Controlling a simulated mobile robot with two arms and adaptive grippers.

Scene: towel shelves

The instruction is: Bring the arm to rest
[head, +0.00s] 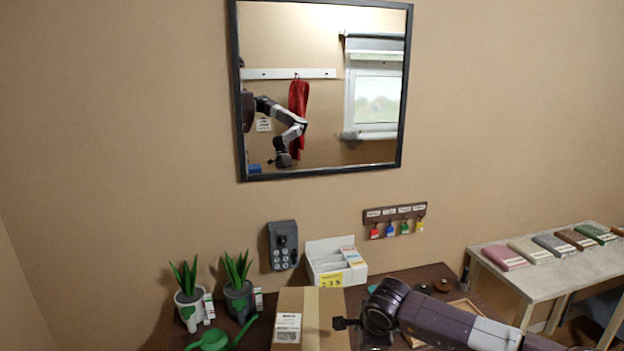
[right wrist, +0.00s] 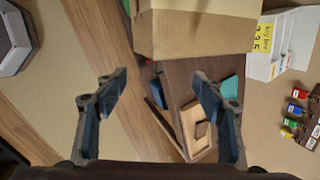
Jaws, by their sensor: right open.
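My right arm comes in from the lower right in the head view, above the dark brown table (head: 430,272). Its gripper (head: 345,323) is beside the right side of a cardboard box (head: 335,300), partly overlapping it in the picture. In the right wrist view the two fingers of the right gripper (right wrist: 160,85) are spread wide with nothing held between them. The cardboard box (right wrist: 200,30) shows beyond the fingertips. Whether the gripper touches the box I cannot tell. My left gripper does not show.
Two potted plants (head: 188,308) and a green watering can (head: 212,341) stand left of the box. A white file box (head: 335,262) is behind it. A wooden tray (right wrist: 189,125) lies on the table. A side table (head: 560,270) with folded towels stands right. A mirror (head: 324,90) reflects my arm.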

